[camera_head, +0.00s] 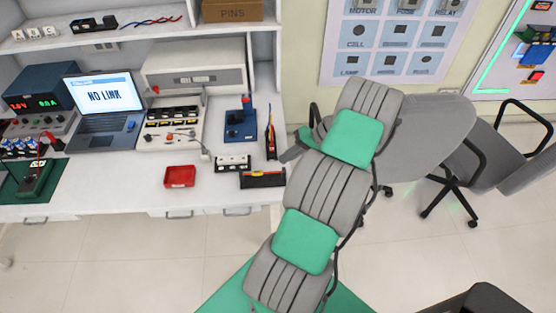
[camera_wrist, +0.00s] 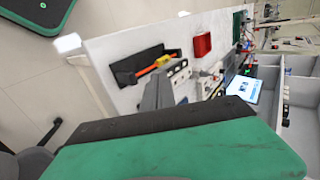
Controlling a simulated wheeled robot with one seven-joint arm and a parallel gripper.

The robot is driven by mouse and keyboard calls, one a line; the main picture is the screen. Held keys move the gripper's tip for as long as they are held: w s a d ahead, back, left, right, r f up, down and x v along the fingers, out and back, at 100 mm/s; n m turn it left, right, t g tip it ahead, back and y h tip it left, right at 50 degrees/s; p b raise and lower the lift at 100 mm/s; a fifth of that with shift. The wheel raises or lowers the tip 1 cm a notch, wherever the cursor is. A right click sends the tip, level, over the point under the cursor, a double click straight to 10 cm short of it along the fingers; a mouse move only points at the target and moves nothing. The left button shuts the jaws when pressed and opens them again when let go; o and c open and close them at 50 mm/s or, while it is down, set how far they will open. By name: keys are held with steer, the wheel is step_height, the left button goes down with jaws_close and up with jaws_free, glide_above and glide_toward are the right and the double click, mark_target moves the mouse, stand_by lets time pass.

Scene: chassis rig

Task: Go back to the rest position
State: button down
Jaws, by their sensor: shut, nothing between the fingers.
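My arm reaches up from the bottom of the head view, and my gripper (camera_head: 288,155) shows as a small grey tip at the right end of the workbench (camera_head: 105,192). In the wrist view the grey fingers of my gripper (camera_wrist: 164,80) are together, with nothing between them. The same black tray (camera_head: 262,181) lies just below my gripper in the head view. I cannot tell the exact height of the fingers above the bench.
On the bench are a red bin (camera_head: 180,177), a laptop (camera_head: 105,108) and a blue vise-like device (camera_head: 240,122). Grey office chairs (camera_head: 430,130) stand to the right of my arm. Open floor (camera_head: 130,260) lies in front of the bench.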

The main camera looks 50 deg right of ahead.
steer(key=shift+p+v, duration=0.35)
steer(key=shift+v, duration=0.85)
steer(key=shift+a, duration=0.1)
steer(key=s+a+f+m+g, duration=0.3)
steer(key=s+a+f, duration=0.1)
steer(key=s+f, duration=0.4)
steer(key=s+a+r+g+h, duration=0.1)
steer(key=s+a+r+g, duration=0.2)
steer(key=s+a+r, duration=0.15)
steer(key=w+a+r+n+t+h, duration=0.1)
steer(key=w+a+r+n+h, duration=0.1)
steer(key=a+r, duration=0.6)
steer(key=w+a+r+n+t+h+b, duration=0.1)
steer(key=w+a+r+n+h, duration=0.1)
steer(key=w+a+r+n, duration=0.3)
steer(key=w+a+r+n+t+h, duration=0.1)
steer(key=w+a+r+n, duration=0.3)
steer(key=a+r, duration=0.8)
steer(key=shift+w+a+t+h, duration=0.2)
steer(key=shift+w+t+h, duration=0.3)
steer(key=shift+w, duration=0.5)
